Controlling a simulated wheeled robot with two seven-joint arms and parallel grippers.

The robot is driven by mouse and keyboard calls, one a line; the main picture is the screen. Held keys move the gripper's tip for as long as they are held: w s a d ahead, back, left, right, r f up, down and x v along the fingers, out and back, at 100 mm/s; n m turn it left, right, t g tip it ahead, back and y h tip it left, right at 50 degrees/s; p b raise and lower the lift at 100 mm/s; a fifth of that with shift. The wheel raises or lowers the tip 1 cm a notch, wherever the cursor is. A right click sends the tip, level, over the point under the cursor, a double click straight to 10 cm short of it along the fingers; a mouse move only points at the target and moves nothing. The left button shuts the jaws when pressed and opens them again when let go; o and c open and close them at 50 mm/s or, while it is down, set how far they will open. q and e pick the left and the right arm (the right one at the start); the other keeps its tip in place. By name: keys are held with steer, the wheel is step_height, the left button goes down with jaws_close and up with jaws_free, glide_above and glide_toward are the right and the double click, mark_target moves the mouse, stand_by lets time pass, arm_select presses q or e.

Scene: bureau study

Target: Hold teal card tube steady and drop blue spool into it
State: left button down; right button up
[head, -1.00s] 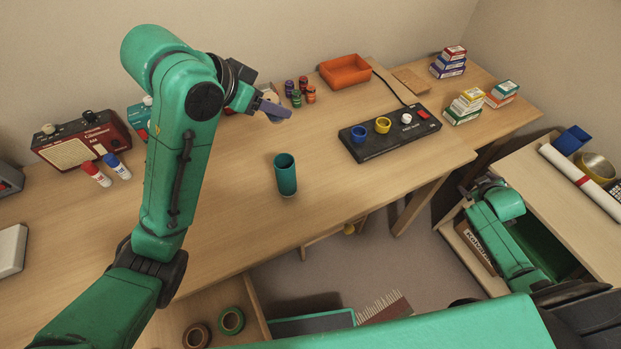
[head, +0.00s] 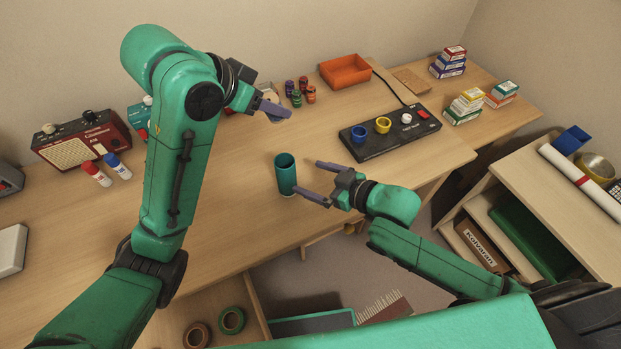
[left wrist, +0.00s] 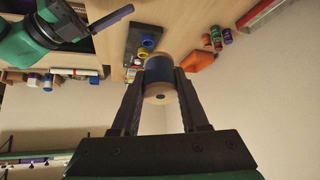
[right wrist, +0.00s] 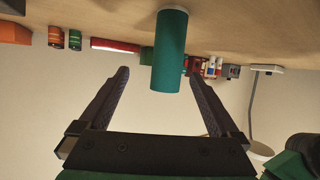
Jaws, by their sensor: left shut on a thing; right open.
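The teal card tube (head: 286,176) stands upright on the desk with its open mouth up. My right gripper (head: 311,178) is open just right of the tube, with its fingers pointing at it. In the right wrist view the tube (right wrist: 171,50) stands ahead, between the lines of the open fingers (right wrist: 165,85). My left gripper (head: 272,108) is up behind the tube. In the left wrist view its fingers (left wrist: 159,82) are shut on the blue spool (left wrist: 158,70), which has pale wooden ends. In the head view the spool is mostly hidden by the fingers.
A black board (head: 390,138) with blue, yellow and white pieces lies right of the tube. Small colored spools (head: 310,95) and an orange tray (head: 345,72) stand at the back. A red radio (head: 80,142) and glue sticks are at left. The desk around the tube is clear.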

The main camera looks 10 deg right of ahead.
mark_target(276, 169)
steer(key=shift+s+a+r, duration=0.2)
steer(key=shift+s+a, duration=0.1)
steer(key=shift+a, duration=0.3)
steer(key=shift+w+a, duration=0.15)
steer(key=shift+a, duration=0.05)
steer(key=x, duration=1.1)
steer(key=shift+w+a+f, duration=0.1)
steer(key=shift+a+f, duration=0.05)
